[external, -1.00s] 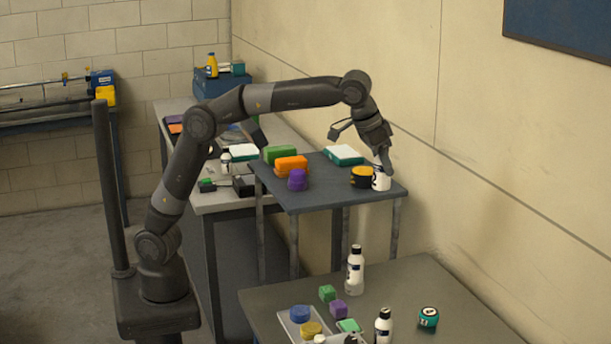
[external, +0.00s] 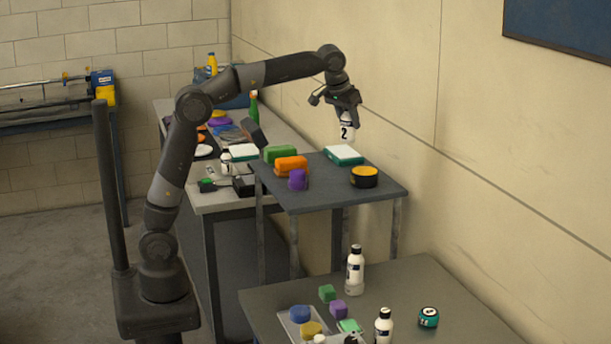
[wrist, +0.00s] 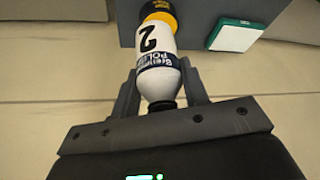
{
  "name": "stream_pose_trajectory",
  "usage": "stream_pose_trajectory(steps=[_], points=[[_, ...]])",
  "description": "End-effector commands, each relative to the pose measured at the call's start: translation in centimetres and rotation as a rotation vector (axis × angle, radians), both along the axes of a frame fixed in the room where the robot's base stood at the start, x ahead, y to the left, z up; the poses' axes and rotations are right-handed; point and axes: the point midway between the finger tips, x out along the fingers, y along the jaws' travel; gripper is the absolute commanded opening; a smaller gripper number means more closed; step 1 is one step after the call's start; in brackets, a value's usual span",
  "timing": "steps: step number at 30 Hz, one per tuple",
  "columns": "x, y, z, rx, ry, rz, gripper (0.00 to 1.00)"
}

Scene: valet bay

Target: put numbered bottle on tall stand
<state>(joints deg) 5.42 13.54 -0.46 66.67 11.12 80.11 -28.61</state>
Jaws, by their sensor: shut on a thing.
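The numbered bottle (external: 346,129) is white with a black "2" and a dark cap. My gripper (external: 346,108) is shut on it near its cap end and holds it in the air above the back of the tall stand (external: 325,199). In the wrist view the bottle (wrist: 157,60) sits between the two fingers of my gripper (wrist: 160,92), its "2" and a blue label band facing the camera. The tall stand is a dark raised platform on metal legs.
On the stand are a black-and-yellow round tin (external: 364,177), a white-and-green box (external: 344,155), an orange block (external: 291,165), a green block (external: 279,154) and a purple piece (external: 298,180). The stand's front middle is bare. Other bottles (external: 355,270) stand on the front table.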

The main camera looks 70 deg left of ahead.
Motion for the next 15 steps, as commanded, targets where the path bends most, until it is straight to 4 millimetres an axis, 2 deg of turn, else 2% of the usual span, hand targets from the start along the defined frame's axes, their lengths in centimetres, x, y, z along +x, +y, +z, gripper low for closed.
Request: stream_pose_trajectory(steps=[1,3,6,12,15], points=[[-0.4,2.6,0.1,-0.001,-0.002,0.042,0.14],[-0.9,5.4,0.0,-0.001,-0.001,0.088,0.14],[-1.7,8.5,0.0,-0.002,-0.002,0.141,0.14],[-3.2,12.9,-0.1,-0.002,-0.002,0.216,0.14],[-3.6,13.9,-0.6,-0.003,0.001,0.235,0.14]])
